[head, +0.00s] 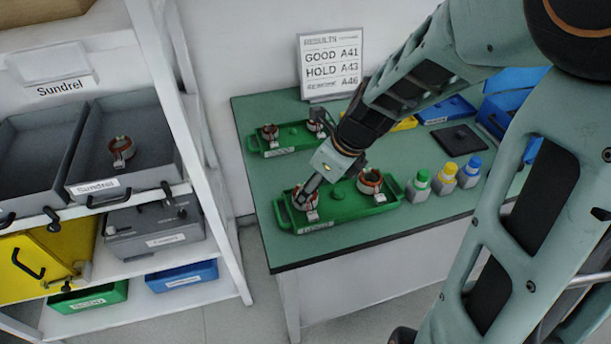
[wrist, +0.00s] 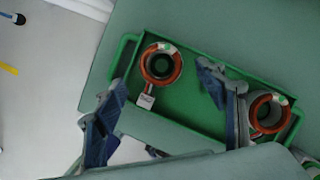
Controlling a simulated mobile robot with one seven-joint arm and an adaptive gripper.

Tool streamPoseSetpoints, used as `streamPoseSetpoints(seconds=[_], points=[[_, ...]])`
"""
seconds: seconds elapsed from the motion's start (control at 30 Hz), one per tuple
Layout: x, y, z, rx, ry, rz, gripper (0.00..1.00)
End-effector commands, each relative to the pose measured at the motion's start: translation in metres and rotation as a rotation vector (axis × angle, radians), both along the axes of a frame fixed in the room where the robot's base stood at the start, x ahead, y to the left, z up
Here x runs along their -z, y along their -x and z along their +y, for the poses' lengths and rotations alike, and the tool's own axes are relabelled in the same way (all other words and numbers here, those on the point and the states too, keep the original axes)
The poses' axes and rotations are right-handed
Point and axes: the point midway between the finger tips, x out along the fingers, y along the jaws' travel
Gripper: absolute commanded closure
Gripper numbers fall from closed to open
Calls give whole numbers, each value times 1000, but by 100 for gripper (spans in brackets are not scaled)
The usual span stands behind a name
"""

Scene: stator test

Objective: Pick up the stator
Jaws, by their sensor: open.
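Two stators, coppery rings with white tags, sit in the near green tray (head: 342,211). The left stator (head: 312,215) is partly hidden behind my gripper (head: 308,190). The right stator (head: 370,181) is clear of it. In the wrist view, my gripper (wrist: 162,80) is open with its blue-grey fingers spread wide. One stator (wrist: 176,68) shows in the gap between the fingertips. The other stator (wrist: 283,117) lies outside the right finger. I cannot tell the height of the fingers above the tray.
A second green tray (head: 293,138) with similar parts stands behind, near a results sign (head: 329,62). Green-, yellow- and blue-capped bottles (head: 445,180) stand right of the near tray. A shelf at left holds grey bins, one with a stator (head: 122,150). Floor lies left of the table.

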Motion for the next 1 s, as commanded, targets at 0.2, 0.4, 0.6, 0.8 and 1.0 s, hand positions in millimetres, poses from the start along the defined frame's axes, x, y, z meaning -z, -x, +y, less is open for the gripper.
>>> streamPoseSetpoints(seconds=[0.2,0.4,0.6,0.8,1.0], points=[[29,-8,8,0,-2,3,35],[40,-11,12,0,-1,-1,35],[40,-12,12,0,0,-1,35],[40,-11,12,0,0,-1,55],[40,-11,12,0,0,-1,77]])
